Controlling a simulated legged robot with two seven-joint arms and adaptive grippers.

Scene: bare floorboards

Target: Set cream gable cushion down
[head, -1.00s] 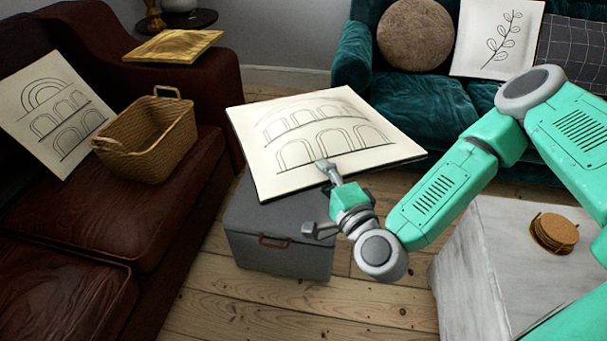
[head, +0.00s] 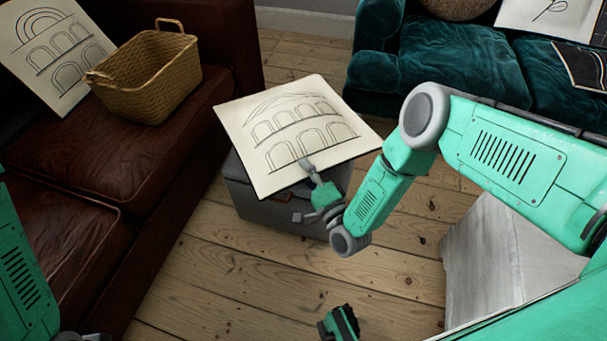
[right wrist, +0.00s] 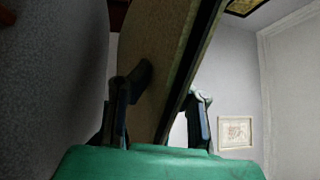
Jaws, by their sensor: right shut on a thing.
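The cream gable cushion (head: 292,130), printed with dark line arches under a pointed gable, lies slightly tilted over the grey storage box (head: 262,206). It hides most of the box's top, and I cannot tell whether they touch. My right gripper (head: 304,190) is shut on the cushion's near edge, one finger on the printed face. In the right wrist view the cushion (right wrist: 160,65) runs between the two fingers. My left arm comes in at the left edge. A green and black part of mine, perhaps the left gripper (head: 340,325), shows at the bottom; its fingers are unclear.
A brown leather sofa (head: 120,175) at left holds a wicker basket (head: 150,85) and another arch-print cushion (head: 52,55). A teal sofa (head: 440,65) stands behind. A pale stone block (head: 490,255) is at right. Bare floorboards (head: 230,285) lie in front of the box.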

